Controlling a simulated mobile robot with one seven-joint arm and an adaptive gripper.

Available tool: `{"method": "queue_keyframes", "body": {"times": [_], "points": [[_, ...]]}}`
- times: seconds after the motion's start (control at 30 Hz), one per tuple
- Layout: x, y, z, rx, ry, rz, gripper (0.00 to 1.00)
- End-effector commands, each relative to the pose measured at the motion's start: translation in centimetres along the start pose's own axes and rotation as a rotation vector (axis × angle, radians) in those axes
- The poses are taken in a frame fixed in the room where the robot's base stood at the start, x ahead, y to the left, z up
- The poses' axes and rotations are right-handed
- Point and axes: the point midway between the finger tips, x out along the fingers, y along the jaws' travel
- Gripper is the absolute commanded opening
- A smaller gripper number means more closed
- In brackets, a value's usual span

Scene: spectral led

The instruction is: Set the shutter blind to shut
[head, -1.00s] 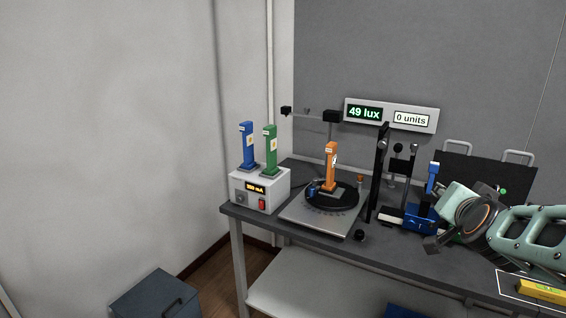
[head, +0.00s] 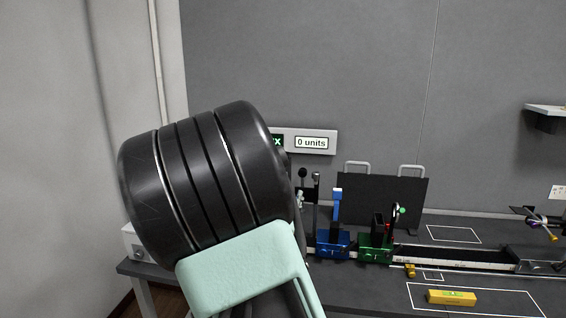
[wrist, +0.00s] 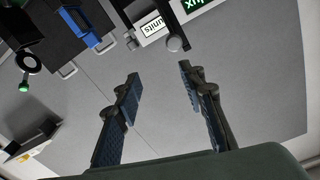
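My gripper (wrist: 160,78) shows in the wrist view with its two blue-padded fingers spread and nothing between them. In the head view my own arm hides it. No part is clearly marked as the shutter blind. A dark post with a round black end (wrist: 175,44) lies beyond the fingertips in the wrist view, apart from them. In the head view a small round black top (head: 303,173) stands just right of my arm, beside a dark upright post (head: 316,185). I cannot tell the blind's position.
A blue carriage (head: 332,243) and a green carriage (head: 375,247) stand on the bench rail. A black panel with two handles (head: 400,190) stands behind. The display reading 0 units (head: 312,142) is on the wall. A yellow level (head: 452,297) lies at front right. My arm hides the turntable area.

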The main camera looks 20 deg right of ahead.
Motion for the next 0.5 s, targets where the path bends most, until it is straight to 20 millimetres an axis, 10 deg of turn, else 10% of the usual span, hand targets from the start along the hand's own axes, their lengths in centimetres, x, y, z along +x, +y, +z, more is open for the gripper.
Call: {"method": "queue_keyframes", "body": {"times": [0.23, 0.5], "points": [[-0.7, -3.0, 1.6, -0.002, -0.024, -0.038, 0.37], [3.5, -3.0, 1.6, -0.003, -0.022, -0.035, 0.37]]}}
